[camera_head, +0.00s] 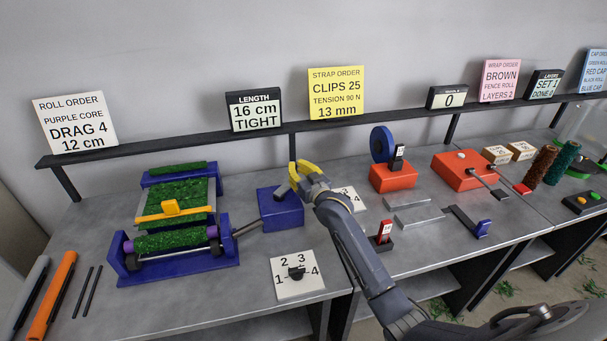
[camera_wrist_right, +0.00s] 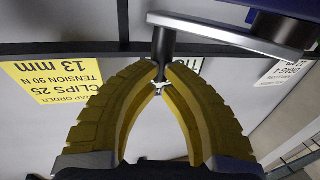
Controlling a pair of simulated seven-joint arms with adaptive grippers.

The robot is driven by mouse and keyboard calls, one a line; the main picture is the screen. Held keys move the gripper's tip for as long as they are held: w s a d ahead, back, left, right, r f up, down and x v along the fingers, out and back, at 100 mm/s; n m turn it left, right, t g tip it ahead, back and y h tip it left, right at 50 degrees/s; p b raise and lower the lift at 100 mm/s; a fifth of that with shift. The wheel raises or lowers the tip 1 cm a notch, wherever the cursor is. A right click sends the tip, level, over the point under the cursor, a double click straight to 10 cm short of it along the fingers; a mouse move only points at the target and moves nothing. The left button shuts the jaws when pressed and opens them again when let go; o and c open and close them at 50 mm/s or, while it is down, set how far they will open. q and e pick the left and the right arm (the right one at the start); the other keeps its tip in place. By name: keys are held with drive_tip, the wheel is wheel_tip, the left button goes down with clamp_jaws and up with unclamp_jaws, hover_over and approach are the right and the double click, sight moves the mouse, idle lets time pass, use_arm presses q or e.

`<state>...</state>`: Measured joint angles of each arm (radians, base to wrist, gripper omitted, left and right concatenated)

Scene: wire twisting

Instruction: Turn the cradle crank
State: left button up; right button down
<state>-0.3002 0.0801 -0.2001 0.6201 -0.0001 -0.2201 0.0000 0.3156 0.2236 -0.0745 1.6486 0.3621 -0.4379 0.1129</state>
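The blue cradle (camera_head: 190,264) stands on the left part of the bench with a green turf roll (camera_head: 165,240) on a purple core. A shaft links it to a blue box (camera_head: 280,211) at its right. The grey crank arm (camera_wrist_right: 225,36) crosses the top of the right wrist view, and its dark handle (camera_wrist_right: 163,48) hangs from the left end. My right gripper (camera_head: 293,178) is above the blue box. Its yellow fingers (camera_wrist_right: 160,80) converge with their tips closed around the handle's lower end. My left gripper is in neither view.
A numbered dial plate (camera_head: 298,284) lies in front of the blue box. An orange tube (camera_head: 52,292) and dark rods lie at the far left. Red-orange machines (camera_head: 393,178) stand to the right. A dark shelf rail (camera_head: 190,145) with order signs runs behind.

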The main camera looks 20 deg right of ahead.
drive_tip(key=shift+w+a, duration=0.35)
drive_tip(key=shift+w, duration=0.25)
drive_tip(key=shift+w+a, duration=0.35)
drive_tip(key=shift+w, duration=0.25)
drive_tip(key=shift+w+a, duration=0.1)
